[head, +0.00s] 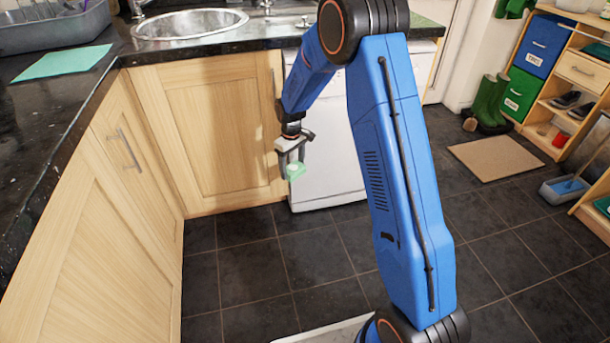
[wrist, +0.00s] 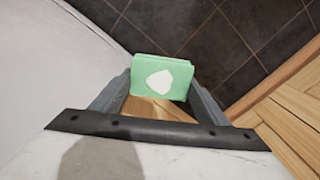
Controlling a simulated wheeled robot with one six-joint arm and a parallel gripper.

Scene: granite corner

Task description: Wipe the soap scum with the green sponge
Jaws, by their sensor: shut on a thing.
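My gripper (head: 292,158) is shut on the green sponge (head: 297,173), which hangs below the worktop's height, in front of the white appliance and the wooden cupboard. In the wrist view the sponge (wrist: 145,68) sits between the two grey fingers of my gripper (wrist: 160,90). A white patch shows on its face. The sponge touches no surface that I can see. I cannot make out any soap scum on the dark granite worktop (head: 118,45); my arm hides part of the back of the worktop.
A flat green cloth (head: 63,62) lies on the left worktop near a grey dish rack (head: 45,36). A round metal sink (head: 188,24) is set in the back worktop. Green boots (head: 489,100), a mat (head: 497,158) and shelves are at the right. The tiled floor between is mostly clear.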

